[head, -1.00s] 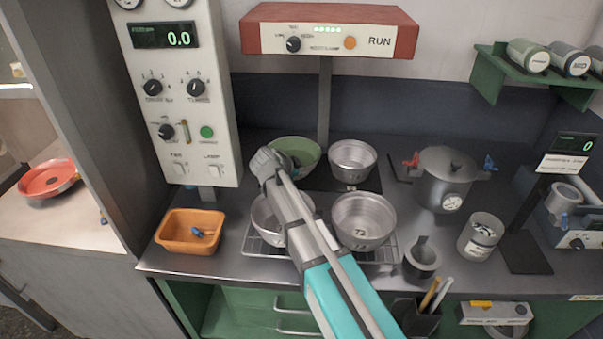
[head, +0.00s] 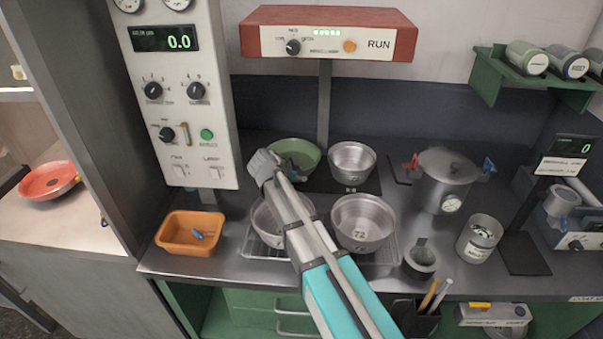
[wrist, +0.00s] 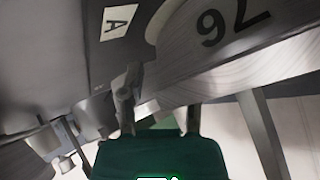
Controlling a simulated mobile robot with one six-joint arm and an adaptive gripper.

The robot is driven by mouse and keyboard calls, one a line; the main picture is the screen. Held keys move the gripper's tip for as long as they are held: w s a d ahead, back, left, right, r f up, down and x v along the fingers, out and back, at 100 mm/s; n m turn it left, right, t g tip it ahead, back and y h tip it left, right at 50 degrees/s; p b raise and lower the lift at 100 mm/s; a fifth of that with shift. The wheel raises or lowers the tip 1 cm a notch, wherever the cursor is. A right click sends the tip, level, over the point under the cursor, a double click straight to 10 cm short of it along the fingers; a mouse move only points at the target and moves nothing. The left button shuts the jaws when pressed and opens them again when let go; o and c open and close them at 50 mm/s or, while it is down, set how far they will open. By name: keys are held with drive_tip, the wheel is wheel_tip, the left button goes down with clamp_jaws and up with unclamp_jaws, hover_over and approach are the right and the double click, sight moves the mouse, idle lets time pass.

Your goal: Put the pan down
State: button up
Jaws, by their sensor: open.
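Several round pans sit on the counter. A green pan (head: 303,149) is at the back left of the group, with a metal pan (head: 352,161) to its right. A front-left metal pan (head: 262,222) is partly hidden by my arm, and a front-right metal pan (head: 363,218) carries a number. No pan is clearly held.
A wire rack (head: 262,247) lies under the front pans. An orange tray (head: 172,240) is at left, a lidded pot (head: 445,178) at right. A red pan (head: 48,181) sits on the separate left surface. The control panel (head: 176,100) stands close behind my gripper.

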drive_tip(key=p+v, duration=0.3)
drive_tip(key=v, duration=0.2)
drive_tip(key=shift+d+r, duration=0.1)
drive_tip(key=shift+d, duration=0.05)
drive_tip(key=shift+p+v, duration=0.45)
drive_tip(key=shift+v, duration=0.45)
idle(1.0)
wheel_tip(320, 180, up, 9)
drive_tip(key=p, duration=0.9)
drive_tip(key=shift+r+p, duration=0.4)
drive_tip(key=shift+p, duration=0.1)
drive_tip(key=shift+s, duration=0.1)
drive_tip(key=shift+s, duration=0.3)
drive_tip(key=shift+s, duration=0.35)
